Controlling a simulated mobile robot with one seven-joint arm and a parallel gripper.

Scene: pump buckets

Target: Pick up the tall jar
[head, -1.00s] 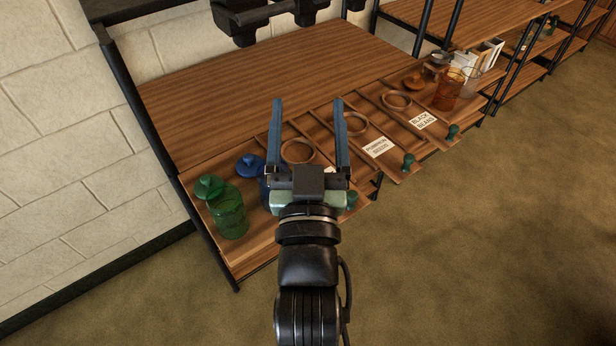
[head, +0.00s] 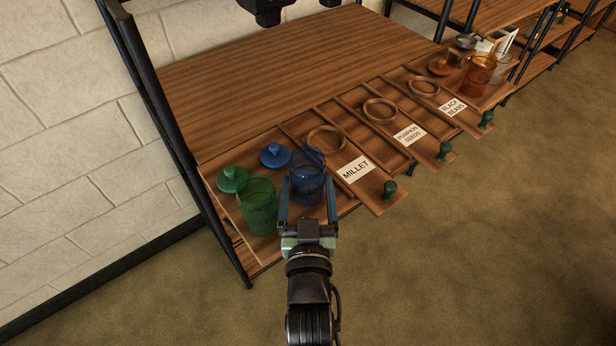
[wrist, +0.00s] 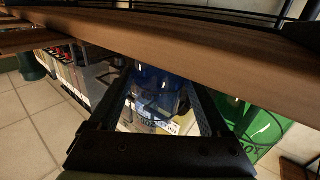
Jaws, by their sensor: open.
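Three see-through jars stand on the shelf unit's front ledge: a green jar (head: 258,207), a blue jar (head: 307,165) and an amber jar (head: 477,75). I cannot tell surely which is tallest. My gripper (head: 307,185) is open and empty at the front edge, with its fingers on either side of the blue jar in the head view. In the wrist view the blue jar (wrist: 155,90) appears between the fingers and the green jar (wrist: 255,125) to their right. Whether a finger touches the blue jar, I cannot tell. The gripper hides its lower front.
A green lid (head: 232,179) and a blue lid (head: 275,155) lie behind their jars. Trays with wooden rings (head: 326,138), green knobs (head: 390,189) and labels like MILLET (head: 355,168) fill the ledge to the right. A black post (head: 180,150) stands left. The floor in front is clear.

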